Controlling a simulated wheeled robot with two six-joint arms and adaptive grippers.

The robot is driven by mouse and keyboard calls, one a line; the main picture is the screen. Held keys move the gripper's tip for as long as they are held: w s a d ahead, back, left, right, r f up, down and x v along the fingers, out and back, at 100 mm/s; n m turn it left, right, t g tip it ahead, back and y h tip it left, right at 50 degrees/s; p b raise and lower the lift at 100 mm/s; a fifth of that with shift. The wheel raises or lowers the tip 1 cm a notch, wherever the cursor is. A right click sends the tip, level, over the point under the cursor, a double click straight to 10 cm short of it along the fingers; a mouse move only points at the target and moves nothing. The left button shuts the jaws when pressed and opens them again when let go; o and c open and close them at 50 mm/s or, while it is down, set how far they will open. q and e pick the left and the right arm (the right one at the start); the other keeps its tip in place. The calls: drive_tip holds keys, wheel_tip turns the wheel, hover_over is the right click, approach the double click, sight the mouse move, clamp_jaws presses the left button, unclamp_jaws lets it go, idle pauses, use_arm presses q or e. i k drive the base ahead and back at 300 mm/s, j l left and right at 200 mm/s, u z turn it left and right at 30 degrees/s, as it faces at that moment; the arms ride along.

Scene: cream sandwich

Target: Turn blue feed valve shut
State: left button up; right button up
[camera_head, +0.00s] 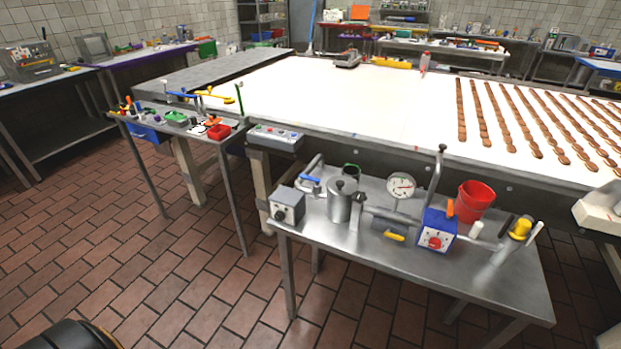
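A small blue lever handle (310,179) sits on a metal fitting at the left end of the steel table (335,240), beside a steel pot (342,201). It looks like a valve handle, roughly level, but its exact setting is too small to tell. Another blue handle (180,95) shows on the smaller table at the left, near a yellow one (215,97). I cannot tell for sure which is the feed valve. Neither of my grippers is in view.
A round gauge (401,186), a blue box with a red knob (437,231), and a red bucket (473,201) crowd the steel table. Behind it runs a wide white conveyor (390,110) with rows of brown biscuits (483,120). The tiled floor (150,270) at the left is clear.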

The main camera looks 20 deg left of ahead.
sight(317, 181)
drive_tip(key=i+j, duration=0.15)
drive_tip(key=j, duration=1.1)
drive_tip(key=i+j+z, duration=0.1)
drive_tip(key=j, duration=1.15)
drive_tip(key=i+j, duration=0.15)
drive_tip(key=j, duration=1.1)
drive_tip(key=i+j, duration=0.1)
drive_tip(key=j, duration=1.15)
drive_tip(key=z, duration=0.05)
